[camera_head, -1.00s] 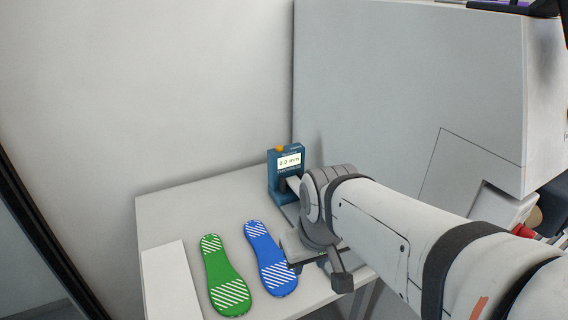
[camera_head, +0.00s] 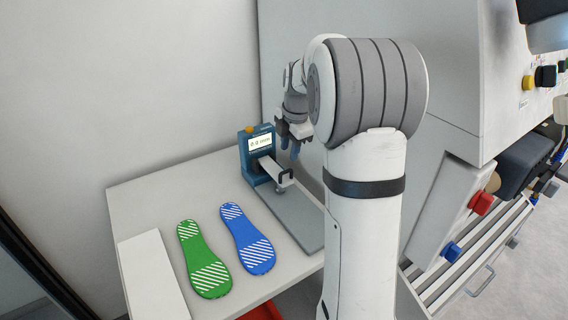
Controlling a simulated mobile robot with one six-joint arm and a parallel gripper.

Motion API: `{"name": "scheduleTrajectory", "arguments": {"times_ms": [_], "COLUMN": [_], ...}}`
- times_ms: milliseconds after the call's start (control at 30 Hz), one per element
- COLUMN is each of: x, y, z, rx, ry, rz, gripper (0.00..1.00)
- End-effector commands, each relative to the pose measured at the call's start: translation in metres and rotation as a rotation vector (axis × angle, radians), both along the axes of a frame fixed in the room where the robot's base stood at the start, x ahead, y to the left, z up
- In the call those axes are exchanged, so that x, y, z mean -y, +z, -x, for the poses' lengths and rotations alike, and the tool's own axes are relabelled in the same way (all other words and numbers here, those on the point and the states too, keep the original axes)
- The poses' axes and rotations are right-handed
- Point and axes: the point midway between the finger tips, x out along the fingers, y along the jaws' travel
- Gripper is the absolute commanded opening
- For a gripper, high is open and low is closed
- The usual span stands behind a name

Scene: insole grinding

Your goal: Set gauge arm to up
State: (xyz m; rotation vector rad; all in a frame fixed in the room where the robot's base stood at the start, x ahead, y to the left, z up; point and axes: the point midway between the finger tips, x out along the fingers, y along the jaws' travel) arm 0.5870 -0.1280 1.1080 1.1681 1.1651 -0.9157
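The thickness gauge (camera_head: 258,148) is a blue upright body with a lit display that seems to read 0.0 mm. Its light gauge arm (camera_head: 273,168) reaches out from the front and slopes down towards the grey base plate (camera_head: 291,217). A black handle (camera_head: 286,174) sits at the arm's end, with a small foot below it close to the plate; I cannot tell if they touch. My gripper (camera_head: 290,149) points down beside the gauge body, above and behind the handle and apart from it.
A green insole (camera_head: 201,255) and a blue insole (camera_head: 243,235) lie on the white table (camera_head: 150,189), left of the plate. A white panel (camera_head: 153,276) lies at the table's left. A large grey machine (camera_head: 440,110) with red and blue buttons stands to the right.

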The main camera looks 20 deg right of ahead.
Motion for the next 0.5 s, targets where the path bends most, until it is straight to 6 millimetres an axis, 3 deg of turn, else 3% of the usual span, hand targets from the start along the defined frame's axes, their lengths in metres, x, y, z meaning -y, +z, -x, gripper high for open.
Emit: {"name": "scheduleTrajectory", "arguments": {"times_ms": [500], "x": [-0.001], "y": [-0.068], "z": [-0.014], "rx": [-0.003], "ry": [0.01], "rz": [0.002], "gripper": [0.33]}}
